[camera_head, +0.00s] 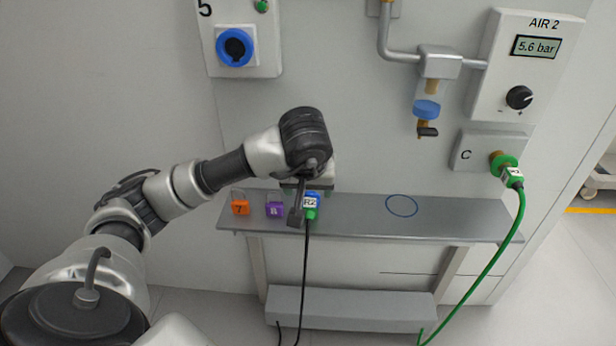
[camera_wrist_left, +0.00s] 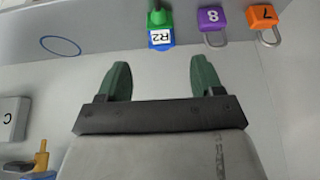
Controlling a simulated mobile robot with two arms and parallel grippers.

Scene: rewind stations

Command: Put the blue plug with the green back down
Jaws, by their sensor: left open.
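The blue plug with the green back (camera_head: 311,201), labelled R2, is on the grey shelf (camera_head: 455,226), with a black cable hanging from its green end over the front edge. It also shows in the left wrist view (camera_wrist_left: 160,38), just beyond the fingertips and roughly centred between them. My left gripper (camera_wrist_left: 160,66) is open, with nothing between its green-padded fingers. In the head view the left gripper (camera_head: 300,207) is right beside the plug, with one finger showing to its left. Whether it touches the plug cannot be told. My right gripper is not in view.
An orange padlock 7 (camera_head: 240,207) and a purple padlock 8 (camera_head: 274,209) stand left of the plug. A blue outlined circle (camera_head: 402,206) on the shelf is empty. A blue socket (camera_head: 234,47) is under the 5.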

